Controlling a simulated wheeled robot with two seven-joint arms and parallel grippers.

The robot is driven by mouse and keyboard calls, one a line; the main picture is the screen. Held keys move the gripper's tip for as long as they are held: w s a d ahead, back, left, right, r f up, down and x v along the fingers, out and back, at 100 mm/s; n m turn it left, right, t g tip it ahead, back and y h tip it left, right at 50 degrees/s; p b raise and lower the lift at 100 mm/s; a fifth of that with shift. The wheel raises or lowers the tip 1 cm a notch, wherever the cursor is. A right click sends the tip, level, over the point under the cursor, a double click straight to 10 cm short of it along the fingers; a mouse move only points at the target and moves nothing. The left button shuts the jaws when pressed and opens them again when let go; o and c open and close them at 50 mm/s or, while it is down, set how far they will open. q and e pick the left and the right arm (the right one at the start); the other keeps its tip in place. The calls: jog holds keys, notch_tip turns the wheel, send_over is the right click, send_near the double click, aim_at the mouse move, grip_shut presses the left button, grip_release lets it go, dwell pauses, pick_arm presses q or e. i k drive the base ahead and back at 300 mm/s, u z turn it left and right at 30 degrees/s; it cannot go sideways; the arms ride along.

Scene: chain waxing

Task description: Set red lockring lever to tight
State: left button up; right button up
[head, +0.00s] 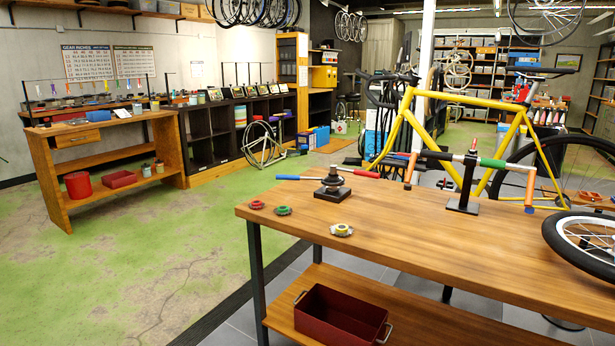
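No gripper of mine shows in the head view. No part is plainly readable as a red lockring lever. Three small round cog-like parts lie near the left end of the wooden workbench (400,235): one with a red top (256,204), one with a green top (283,210) and one with a yellow centre (341,229). A black clamp stand (463,190) holds a bar with orange and green sections and small red parts; lever settings are too small to tell.
A spoked wheel (585,240) lies at the bench's right end. A dark red bin (340,318) sits on the lower shelf. A yellow bike frame (430,120) stands behind the bench. Another wooden bench (100,130) is at the left, with open green floor (150,250) between.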

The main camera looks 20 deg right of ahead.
aim_at(333, 168)
jog(key=u, duration=0.5)
jog(key=i, duration=1.25)
jog(key=z, duration=0.5)
jog(key=i, duration=1.05)
jog(key=z, duration=1)
